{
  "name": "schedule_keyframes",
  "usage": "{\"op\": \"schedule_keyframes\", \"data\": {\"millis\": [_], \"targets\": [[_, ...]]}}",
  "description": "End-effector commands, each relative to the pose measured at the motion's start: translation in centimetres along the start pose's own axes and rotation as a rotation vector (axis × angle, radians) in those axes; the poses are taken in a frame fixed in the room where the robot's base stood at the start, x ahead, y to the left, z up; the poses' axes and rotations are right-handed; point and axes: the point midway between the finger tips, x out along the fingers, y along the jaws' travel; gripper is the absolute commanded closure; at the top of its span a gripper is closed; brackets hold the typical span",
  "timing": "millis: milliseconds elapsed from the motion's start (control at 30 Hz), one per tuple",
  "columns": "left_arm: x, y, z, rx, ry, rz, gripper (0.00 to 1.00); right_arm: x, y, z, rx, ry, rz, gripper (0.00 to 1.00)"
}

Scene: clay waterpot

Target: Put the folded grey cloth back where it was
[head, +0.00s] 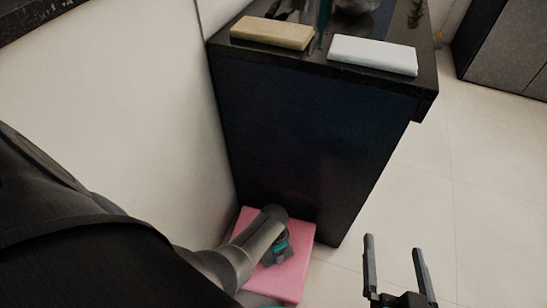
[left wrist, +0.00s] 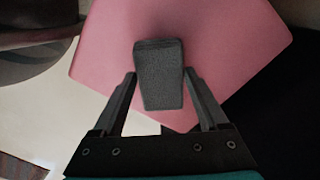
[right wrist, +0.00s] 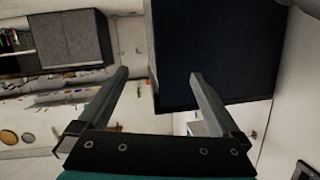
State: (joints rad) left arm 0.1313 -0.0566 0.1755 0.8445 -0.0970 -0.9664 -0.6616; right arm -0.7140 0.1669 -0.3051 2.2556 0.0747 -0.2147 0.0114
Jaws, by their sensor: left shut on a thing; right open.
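The folded grey cloth (left wrist: 158,80) is a small dark grey block between the fingers of my left gripper (left wrist: 160,74) in the left wrist view. My left gripper is shut on it, above a flat pink slab (left wrist: 220,35). In the head view the pink slab (head: 296,282) lies at the foot of the dark cabinet, and my left arm covers part of it. The cloth is mostly hidden there by my left gripper (head: 280,253). I cannot tell whether the cloth touches the slab. My right gripper (head: 394,245) is open and empty over the floor.
The dark cabinet (head: 300,135) stands behind the slab, with a pale wall (head: 110,110) to its left. On its top lie a tan block (head: 272,33) and a white folded item (head: 372,54). Pale floor (head: 470,200) is clear at right.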

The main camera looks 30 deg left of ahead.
Motion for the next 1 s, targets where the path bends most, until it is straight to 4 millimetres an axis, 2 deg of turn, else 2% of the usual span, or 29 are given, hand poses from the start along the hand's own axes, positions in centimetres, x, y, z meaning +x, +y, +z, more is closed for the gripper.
{"op": "schedule_keyframes", "data": {"millis": [233,633,667,867,1000], "targets": [[0.88,0.02,-0.03,0.000,0.000,0.000,0.68,-0.39,-0.89,-0.47,0.025,0.113,-0.022,0.00],[1.00,0.03,-0.01,0.000,0.000,0.001,0.68,-0.48,-1.01,-0.71,0.029,0.132,-0.024,0.00],[1.01,0.04,0.01,0.000,-0.001,0.001,0.21,-0.50,-1.02,-0.75,0.029,0.135,-0.024,0.00],[0.99,0.03,0.02,0.000,-0.001,0.000,0.00,-0.50,-1.03,-0.77,0.030,0.135,-0.025,0.00],[0.99,0.02,0.03,0.000,-0.001,0.000,0.00,-0.50,-1.04,-0.77,0.030,0.135,-0.025,0.00]]}}
